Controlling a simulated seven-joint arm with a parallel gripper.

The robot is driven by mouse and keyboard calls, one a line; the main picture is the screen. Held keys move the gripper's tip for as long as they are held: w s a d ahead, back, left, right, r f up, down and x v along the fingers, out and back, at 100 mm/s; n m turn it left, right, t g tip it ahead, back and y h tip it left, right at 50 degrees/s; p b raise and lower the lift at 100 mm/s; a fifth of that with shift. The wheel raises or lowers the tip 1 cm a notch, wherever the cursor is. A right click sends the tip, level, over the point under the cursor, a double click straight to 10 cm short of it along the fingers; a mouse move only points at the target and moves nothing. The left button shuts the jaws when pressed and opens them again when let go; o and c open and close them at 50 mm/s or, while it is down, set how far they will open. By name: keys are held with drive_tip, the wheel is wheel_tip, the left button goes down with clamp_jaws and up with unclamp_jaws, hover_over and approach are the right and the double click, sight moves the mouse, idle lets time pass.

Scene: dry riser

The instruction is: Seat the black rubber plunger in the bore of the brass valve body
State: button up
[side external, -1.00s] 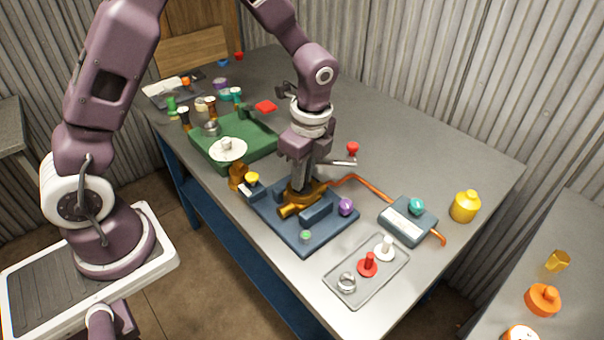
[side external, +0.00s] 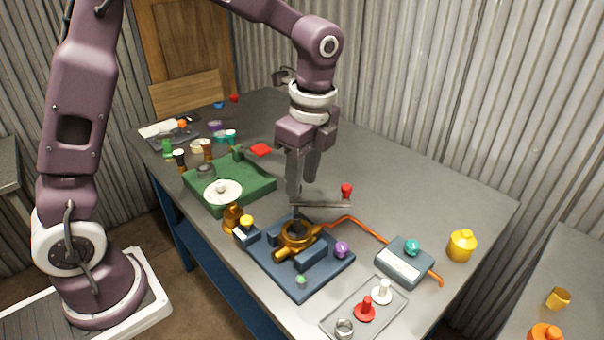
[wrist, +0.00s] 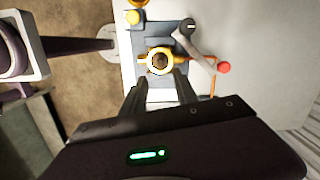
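The brass valve body (side external: 283,254) lies on a blue-grey fixture plate (side external: 302,285), its round bore facing up. A dark shape, apparently the black rubber plunger (side external: 297,228), stands in the bore's ring. In the wrist view a dark centre shows inside the bright brass ring (wrist: 149,62); how deep the plunger sits I cannot tell. My gripper (side external: 298,203) points down above the valve body, clear of it. In the wrist view its two fingers (wrist: 160,82) are apart with nothing between them, the ring showing just beyond their tips.
A copper pipe (side external: 370,230) runs to a gauge box (side external: 404,262). A clear tray (side external: 347,310) is in front, a green tray (side external: 255,188) at left. The table's right rear is clear.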

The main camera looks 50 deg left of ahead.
drive_tip(key=s+a+r+n+t, duration=0.1)
drive_tip(key=s+r+n+t, duration=0.2)
drive_tip(key=s+r+n, duration=0.55)
drive_tip(key=s+n+t+h, duration=0.1)
drive_tip(key=s+n+t, duration=0.1)
drive_tip(key=s+n, duration=0.5)
drive_tip(key=s, duration=0.5)
drive_tip(key=shift+a+t, duration=0.35)
drive_tip(key=shift+t, duration=0.05)
